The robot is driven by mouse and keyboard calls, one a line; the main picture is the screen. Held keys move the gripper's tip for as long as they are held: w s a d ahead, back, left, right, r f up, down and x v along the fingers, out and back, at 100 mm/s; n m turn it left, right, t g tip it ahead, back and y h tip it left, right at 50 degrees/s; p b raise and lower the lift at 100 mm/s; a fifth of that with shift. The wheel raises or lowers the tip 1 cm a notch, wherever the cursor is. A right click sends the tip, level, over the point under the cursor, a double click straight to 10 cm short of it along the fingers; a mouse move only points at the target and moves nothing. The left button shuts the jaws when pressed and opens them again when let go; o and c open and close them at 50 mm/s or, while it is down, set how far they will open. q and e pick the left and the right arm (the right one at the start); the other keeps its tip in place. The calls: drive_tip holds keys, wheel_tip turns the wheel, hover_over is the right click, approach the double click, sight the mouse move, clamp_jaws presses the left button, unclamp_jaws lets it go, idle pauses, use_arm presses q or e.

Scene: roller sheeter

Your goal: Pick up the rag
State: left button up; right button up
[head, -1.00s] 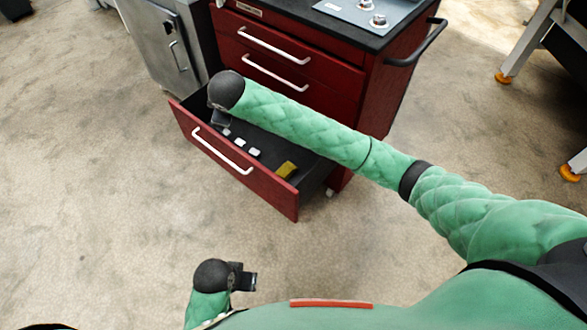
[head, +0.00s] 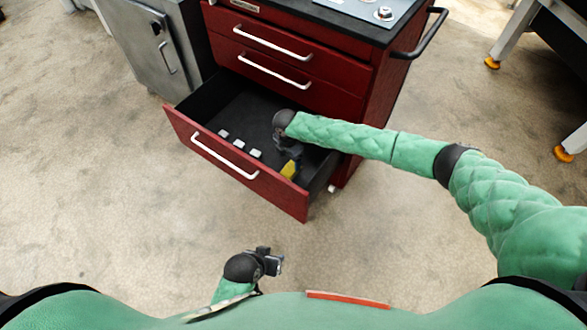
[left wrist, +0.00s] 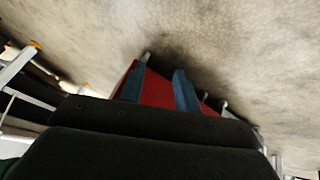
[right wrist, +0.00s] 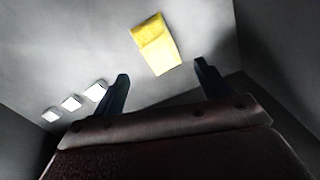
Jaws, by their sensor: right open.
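The rag is a folded yellow cloth lying on the floor of the open drawer (head: 235,108), near its front right corner. The rag (head: 288,169) shows in the head view just below my right gripper (head: 287,157), which partly covers it. In the right wrist view the whole rag (right wrist: 157,44) lies ahead of the fingertips, between their lines and apart from them. My right gripper (right wrist: 162,82) is open and empty, inside the drawer. My left gripper (head: 273,262) is low in front of my body, away from the drawer. Its two fingers (left wrist: 162,72) stand apart with nothing seen between them.
Several small white blocks (head: 239,144) lie in a row in the drawer, left of the rag. The drawer's red front (head: 235,170) and dark side walls surround the right gripper. The red cabinet (head: 285,60) rises behind. A grey cabinet (head: 160,45) stands to the left. The floor in front is clear.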

sight(290, 169)
drive_tip(key=shift+a+r+n, duration=0.1)
drive_tip(key=shift+a+n, duration=0.05)
drive_tip(key=shift+n, duration=1.25)
wheel_tip(290, 169, down, 2)
drive_tip(key=shift+f, duration=0.25)
drive_tip(key=f, duration=0.4)
drive_tip(key=shift+w+d+f+p, duration=0.15)
drive_tip(key=shift+d+f+p, duration=0.1)
drive_tip(key=shift+f+p, duration=0.1)
use_arm(q)
wheel_tip(290, 169, up, 3)
drive_tip(key=shift+w+f, duration=0.1)
drive_tip(key=shift+w, duration=0.05)
use_arm(e)
drive_tip(key=shift+f, duration=0.3)
drive_tip(key=c, duration=1.1)
